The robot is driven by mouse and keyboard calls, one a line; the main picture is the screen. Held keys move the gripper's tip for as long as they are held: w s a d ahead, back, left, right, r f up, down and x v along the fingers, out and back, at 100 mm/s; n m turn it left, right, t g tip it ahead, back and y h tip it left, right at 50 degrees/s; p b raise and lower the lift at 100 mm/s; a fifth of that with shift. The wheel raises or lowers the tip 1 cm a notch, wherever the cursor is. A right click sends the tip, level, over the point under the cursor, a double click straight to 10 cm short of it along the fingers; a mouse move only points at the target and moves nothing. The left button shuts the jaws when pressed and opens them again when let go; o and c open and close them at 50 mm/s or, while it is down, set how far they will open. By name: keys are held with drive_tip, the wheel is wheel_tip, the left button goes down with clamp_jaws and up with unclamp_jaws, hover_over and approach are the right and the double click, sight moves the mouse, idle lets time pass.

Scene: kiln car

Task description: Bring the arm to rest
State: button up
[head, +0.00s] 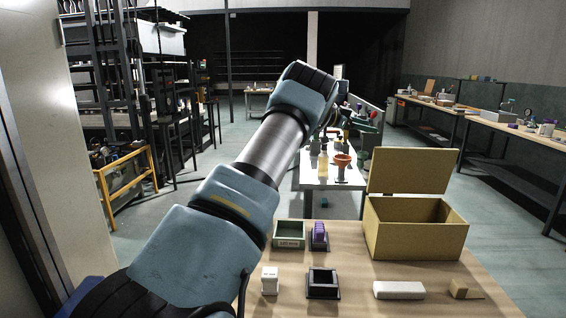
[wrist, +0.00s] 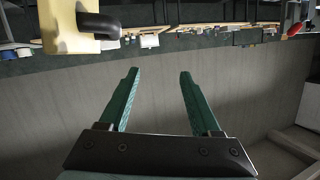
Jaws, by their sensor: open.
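My gripper (wrist: 158,73) shows in the wrist view with its two green fingers spread apart. Nothing is between them. In the head view my arm (head: 272,148) rises from the lower left across the middle, bent at its upper end and held above the table. The gripper itself cannot be made out clearly there, as the upper arm and the cluttered background obscure it.
On the wooden table (head: 350,270) stand an open lidded box (head: 415,240), green tray (head: 289,241), purple piece in a dark holder (head: 319,236), white block (head: 269,281), dark square frame (head: 322,292), white bar (head: 399,290) and tan wedge (head: 463,289). A yellow rail (head: 127,178) is left.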

drive_tip(key=w+a+r+n+t+y, duration=0.1)
drive_tip(key=w+a+r+n+t, duration=0.1)
drive_tip(key=w+a+n+t, duration=0.3)
drive_tip(key=w+a+r+t+y, duration=0.1)
drive_tip(key=a+r+t, duration=0.15)
drive_tip(key=a, duration=0.35)
drive_tip(key=s+a+f+n+t+y, duration=0.25)
drive_tip(key=a+n+y, duration=0.55)
drive_tip(key=a, duration=0.9)
drive_tip(key=s+a+f+n+g+y, duration=0.2)
drive_tip(key=s+a+f, duration=0.2)
drive_tip(key=s, duration=0.3)
drive_tip(key=s+a+f+n+g+y, duration=0.1)
drive_tip(key=s+a+f+y, duration=0.1)
drive_tip(key=s+a+f, duration=0.45)
drive_tip(key=s+f+g, duration=0.2)
drive_tip(key=s+g, duration=0.2)
drive_tip(key=s, duration=1.1)
drive_tip(key=s+a+f+n+g, duration=0.1)
drive_tip(key=s+f+g, duration=0.2)
drive_tip(key=s, duration=1.3)
drive_tip(key=shift+s+a+f+g+y, duration=0.2)
drive_tip(key=shift+f+g+y, duration=0.15)
drive_tip(key=shift+g, duration=0.25)
drive_tip(key=shift+o, duration=0.4)
